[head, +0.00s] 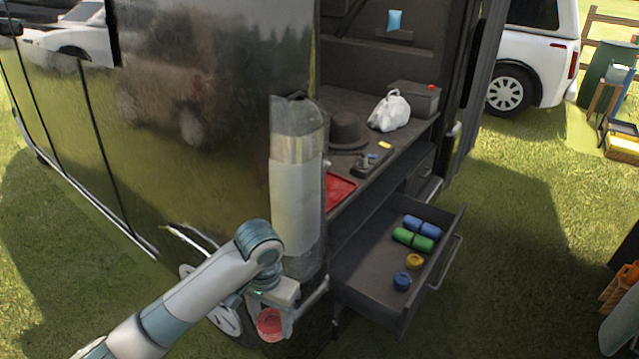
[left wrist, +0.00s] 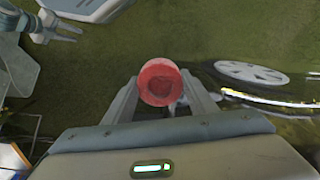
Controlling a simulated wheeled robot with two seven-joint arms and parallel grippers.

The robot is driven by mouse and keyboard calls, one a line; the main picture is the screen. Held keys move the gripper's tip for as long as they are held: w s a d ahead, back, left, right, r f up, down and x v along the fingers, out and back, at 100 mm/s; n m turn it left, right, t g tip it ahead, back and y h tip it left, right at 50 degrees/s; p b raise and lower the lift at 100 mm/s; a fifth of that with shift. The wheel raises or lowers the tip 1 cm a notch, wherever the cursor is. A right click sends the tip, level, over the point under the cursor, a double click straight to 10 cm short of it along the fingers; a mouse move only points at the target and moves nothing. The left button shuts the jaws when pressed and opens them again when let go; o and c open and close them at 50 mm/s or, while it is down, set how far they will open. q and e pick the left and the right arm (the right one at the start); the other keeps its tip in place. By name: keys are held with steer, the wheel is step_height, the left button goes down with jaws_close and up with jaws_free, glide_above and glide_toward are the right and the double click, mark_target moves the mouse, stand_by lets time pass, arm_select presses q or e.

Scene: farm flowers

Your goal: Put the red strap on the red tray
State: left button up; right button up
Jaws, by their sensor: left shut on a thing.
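The red strap (left wrist: 158,82) is a round red roll between the two fingers of my left gripper (left wrist: 160,92) in the left wrist view. In the head view the red strap (head: 269,324) shows at the lower end of my left gripper (head: 272,312), which is shut on it. It is held in the air outside the van, low and in front of the van's corner. The red tray (head: 340,190) lies on the counter inside the van, partly hidden by the van's corner. My right gripper (left wrist: 58,32) shows small at the upper left of the left wrist view, its fingers apart.
An open drawer (head: 368,290) below the counter holds green, blue and yellow rolls. A dark hat (head: 345,132), a white bag (head: 389,111) and a grey box (head: 416,98) stand on the counter. The van's corner (head: 298,190) stands between my left arm and the tray.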

arm_select(q)
steer(key=a+r+n, duration=0.2)
steer(key=a+r, duration=0.3)
steer(key=r, duration=0.3)
steer(key=w+a+r+n, duration=0.1)
steer(key=a+r+n, duration=0.2)
steer(key=r, duration=0.6)
steer(key=shift+w+a+r, duration=0.25)
steer(key=shift+a, duration=0.7)
